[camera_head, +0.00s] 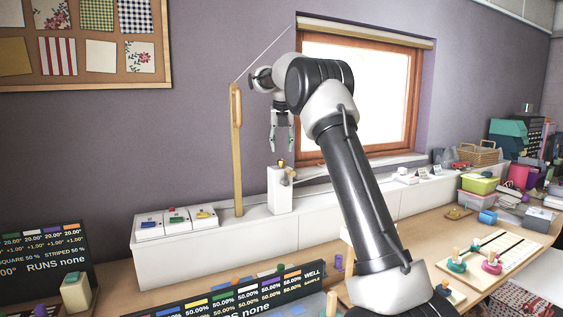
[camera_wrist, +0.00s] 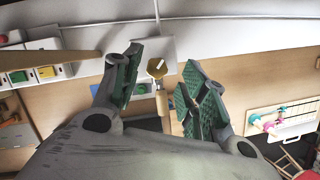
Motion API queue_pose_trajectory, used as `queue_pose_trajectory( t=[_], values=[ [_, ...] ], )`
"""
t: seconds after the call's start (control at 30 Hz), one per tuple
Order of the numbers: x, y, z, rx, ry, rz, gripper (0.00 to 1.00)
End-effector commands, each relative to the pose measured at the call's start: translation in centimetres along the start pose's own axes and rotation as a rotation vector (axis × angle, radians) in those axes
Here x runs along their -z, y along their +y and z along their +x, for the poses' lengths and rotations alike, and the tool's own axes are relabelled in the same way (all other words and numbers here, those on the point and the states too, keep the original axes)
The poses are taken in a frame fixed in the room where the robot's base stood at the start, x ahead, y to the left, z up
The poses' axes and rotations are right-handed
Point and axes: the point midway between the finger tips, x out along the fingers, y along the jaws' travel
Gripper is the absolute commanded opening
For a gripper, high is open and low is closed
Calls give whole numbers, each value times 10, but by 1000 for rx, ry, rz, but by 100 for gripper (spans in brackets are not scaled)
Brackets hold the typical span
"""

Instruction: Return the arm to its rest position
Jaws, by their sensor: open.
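My gripper (camera_head: 281,146) is open and points down in the head view, in front of the window's left edge. It hangs above a small white block (camera_head: 280,191) that stands on the white ledge, with a small yellowish piece (camera_head: 281,162) on top just below the fingertips. In the wrist view the green-padded fingers (camera_wrist: 160,85) stand apart with nothing held between them. A yellowish round piece (camera_wrist: 157,68) shows beyond the gap, apart from the pads. My arm reaches up and forward across the head view.
A tall wooden post (camera_head: 237,150) with a thin line stands left of my gripper. White boxes with coloured pieces (camera_head: 176,219) sit on the ledge. A dark display board (camera_head: 240,298) stands in front. Bins and baskets (camera_head: 481,184) crowd the right side.

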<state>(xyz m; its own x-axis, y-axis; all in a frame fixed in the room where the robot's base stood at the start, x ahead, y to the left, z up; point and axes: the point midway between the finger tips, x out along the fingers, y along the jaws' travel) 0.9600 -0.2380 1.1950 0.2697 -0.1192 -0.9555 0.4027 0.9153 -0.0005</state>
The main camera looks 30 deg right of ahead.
Motion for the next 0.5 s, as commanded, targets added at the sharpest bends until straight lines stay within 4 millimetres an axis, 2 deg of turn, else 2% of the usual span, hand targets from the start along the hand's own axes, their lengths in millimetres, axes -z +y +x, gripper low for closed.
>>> queue_pose_trajectory(
  t=[0.37, 0.47, 0.5],
  values=[
    [0, 0, 0, 0, -1, 2, 43],
    [7, -1, -10, -4, -3, 54, 43],
    [13, -2, -18, -8, -6, 103, 43]
  ],
)
